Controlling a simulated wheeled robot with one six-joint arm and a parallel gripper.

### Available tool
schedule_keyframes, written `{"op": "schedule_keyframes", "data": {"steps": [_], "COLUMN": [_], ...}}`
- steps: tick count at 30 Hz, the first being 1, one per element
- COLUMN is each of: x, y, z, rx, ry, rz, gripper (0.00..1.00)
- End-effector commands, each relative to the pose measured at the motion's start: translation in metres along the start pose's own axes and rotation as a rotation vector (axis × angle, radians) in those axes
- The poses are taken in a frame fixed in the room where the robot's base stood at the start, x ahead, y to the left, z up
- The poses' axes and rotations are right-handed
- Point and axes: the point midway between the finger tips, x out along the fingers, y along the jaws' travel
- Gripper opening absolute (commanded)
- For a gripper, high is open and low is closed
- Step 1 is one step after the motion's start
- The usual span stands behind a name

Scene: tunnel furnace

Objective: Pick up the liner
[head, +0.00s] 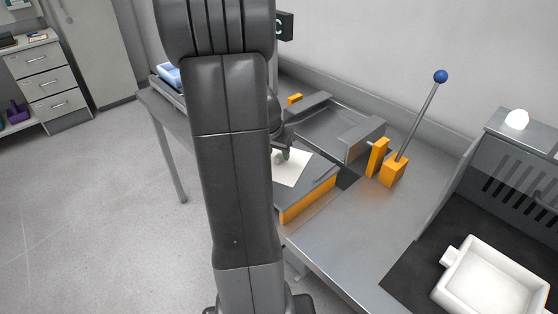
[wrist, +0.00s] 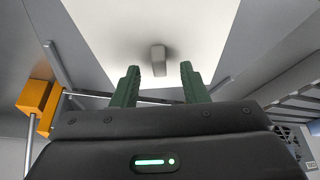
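A flat white sheet, which I take to be the liner (head: 290,172), lies on an orange-sided block with a grey top in the head view, partly hidden by my arm. In the wrist view a pale white panel (wrist: 110,30), apparently the same sheet, fills the top middle. A small grey tab (wrist: 158,58) stands out from it. My gripper (wrist: 159,72) is open, with its two green fingers apart and the tab showing between and beyond them. I see nothing held. In the head view a green fingertip (head: 285,155) shows just above the sheet; contact cannot be told.
A grey metal tray (head: 325,125) lies behind the block. An orange-based lever with a blue knob (head: 440,76) and an orange post (head: 377,158) stand to the right. A white square dish (head: 447,297) sits at the lower right. The floor at left is clear.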

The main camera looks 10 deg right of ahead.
Motion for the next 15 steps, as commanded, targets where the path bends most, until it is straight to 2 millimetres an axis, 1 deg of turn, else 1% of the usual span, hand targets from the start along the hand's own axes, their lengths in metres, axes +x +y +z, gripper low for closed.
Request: {"op": "schedule_keyframes", "data": {"steps": [1,4,13,15], "x": [0.006,0.014,0.016,0.016], "y": [0.001,0.001,0.001,0.0], "z": [0.001,0.0,0.0,0.0], "rx": [0.0,0.001,0.001,0.001], "ry": [-0.002,-0.001,0.0,0.0], "rz": [0.002,0.001,0.0,0.0], "gripper": [0.4,0.4,0.4,0.26]}}
